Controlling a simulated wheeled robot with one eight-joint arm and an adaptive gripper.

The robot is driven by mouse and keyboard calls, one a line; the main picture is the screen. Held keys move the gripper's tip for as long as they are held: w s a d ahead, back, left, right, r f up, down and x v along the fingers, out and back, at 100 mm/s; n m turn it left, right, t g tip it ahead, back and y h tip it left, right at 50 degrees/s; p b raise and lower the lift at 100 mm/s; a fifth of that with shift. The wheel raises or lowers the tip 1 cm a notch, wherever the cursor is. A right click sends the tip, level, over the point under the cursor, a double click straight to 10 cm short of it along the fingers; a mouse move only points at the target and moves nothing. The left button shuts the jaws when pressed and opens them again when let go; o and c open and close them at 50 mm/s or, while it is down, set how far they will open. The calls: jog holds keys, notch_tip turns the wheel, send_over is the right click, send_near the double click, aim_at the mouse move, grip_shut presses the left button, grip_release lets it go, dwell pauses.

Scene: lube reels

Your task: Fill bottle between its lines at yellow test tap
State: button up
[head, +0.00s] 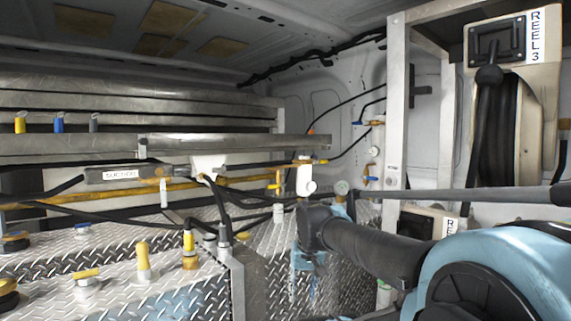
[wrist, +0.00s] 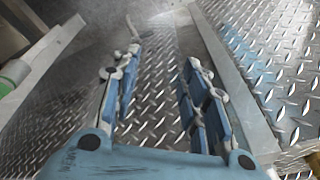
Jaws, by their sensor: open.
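My gripper (wrist: 158,75) is open and empty in the wrist view, with its two blue fingers apart over bare diamond plate. In the head view, part of my gripper (head: 304,262) shows low at centre, partly hidden by my dark arm link. A small yellow-handled tap (head: 20,124) stands at the far left on the metal rail. A blue-handled tap (head: 58,123) and a grey one (head: 94,122) stand beside it. Which yellow-handled fitting is the test tap, I cannot tell for certain. I cannot make out a bottle with lines in either view.
Diamond-plate decking (head: 120,280) carries several yellow-topped fittings (head: 143,262). Black hoses and a suction-labelled pipe (head: 122,174) cross in front of the rails. A metal post (head: 396,130) and reel 3 (head: 497,120) stand at right. A green and white cylinder (wrist: 15,75) lies at the wrist view's left edge.

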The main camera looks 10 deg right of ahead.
jog(key=w+r+m+t+y, duration=0.15)
jog(key=w+r+m, duration=0.35)
jog(key=w+r, duration=1.35)
jog(key=m+t+y, duration=0.2)
jog(key=m, duration=0.4)
send_near(277, 186)
jog(key=a+x, duration=0.1)
jog(key=x, duration=0.7)
jog(key=shift+a, duration=0.4)
jog(key=shift+r+h, duration=0.1)
jog(key=shift+h, duration=0.15)
grip_shut()
